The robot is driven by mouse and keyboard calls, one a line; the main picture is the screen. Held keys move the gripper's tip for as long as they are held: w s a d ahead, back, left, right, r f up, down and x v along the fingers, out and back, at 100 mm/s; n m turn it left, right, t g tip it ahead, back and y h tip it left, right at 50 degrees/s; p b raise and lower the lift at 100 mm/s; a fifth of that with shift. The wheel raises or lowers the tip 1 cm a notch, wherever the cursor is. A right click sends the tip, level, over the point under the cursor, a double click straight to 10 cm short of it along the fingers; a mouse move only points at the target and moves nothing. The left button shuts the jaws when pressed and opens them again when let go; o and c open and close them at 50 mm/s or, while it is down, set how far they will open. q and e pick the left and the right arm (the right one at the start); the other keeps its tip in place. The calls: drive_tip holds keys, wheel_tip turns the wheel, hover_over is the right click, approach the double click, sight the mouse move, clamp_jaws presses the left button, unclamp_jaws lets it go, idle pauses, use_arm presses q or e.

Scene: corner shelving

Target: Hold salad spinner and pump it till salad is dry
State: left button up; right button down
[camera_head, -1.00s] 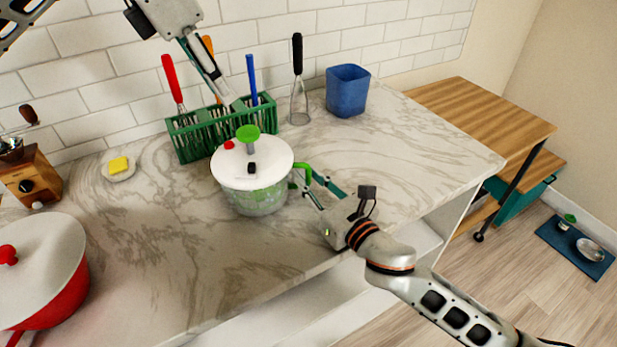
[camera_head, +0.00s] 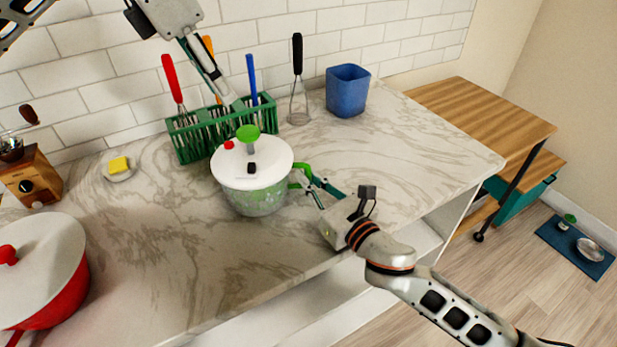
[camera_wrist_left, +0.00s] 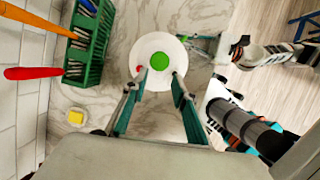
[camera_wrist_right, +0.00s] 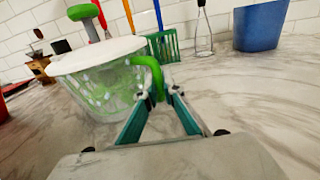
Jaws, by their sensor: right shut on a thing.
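The salad spinner (camera_head: 252,183) stands upright on the marble counter, with a white lid, a clear body, a green pump knob (camera_head: 248,133) and a green side handle (camera_head: 301,168). Green and white bits show through the body. My right gripper (camera_head: 308,181) is shut on the side handle; the right wrist view shows the handle (camera_wrist_right: 152,70) at its fingertips. My left gripper (camera_head: 236,104) comes down from the upper left, above and apart from the spinner. In the left wrist view its fingers are spread, with the knob (camera_wrist_left: 160,61) below, between and just beyond the fingertips.
A green utensil rack (camera_head: 195,143) stands close behind the spinner, with a whisk (camera_head: 299,102) and a blue cup (camera_head: 347,90) to its right. A red pot (camera_head: 48,295), a yellow sponge (camera_head: 119,164) and a wooden grinder (camera_head: 30,180) are at left. The right counter is clear.

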use_arm(q)
clamp_jaws()
drive_tip(key=shift+w+d+f+m+y, duration=0.45)
drive_tip(key=shift+f+m, duration=0.65)
drive_tip(key=shift+m, duration=4.05)
drive_tip(key=shift+w+d+f+m+y, duration=0.3)
drive_tip(key=shift+d+f+m, duration=0.6)
drive_tip(key=shift+m, duration=4.3)
drive_tip(key=shift+w+d+f+m+y, duration=0.35)
drive_tip(key=shift+f+m, duration=1)
drive_tip(key=shift+m, duration=3.8)
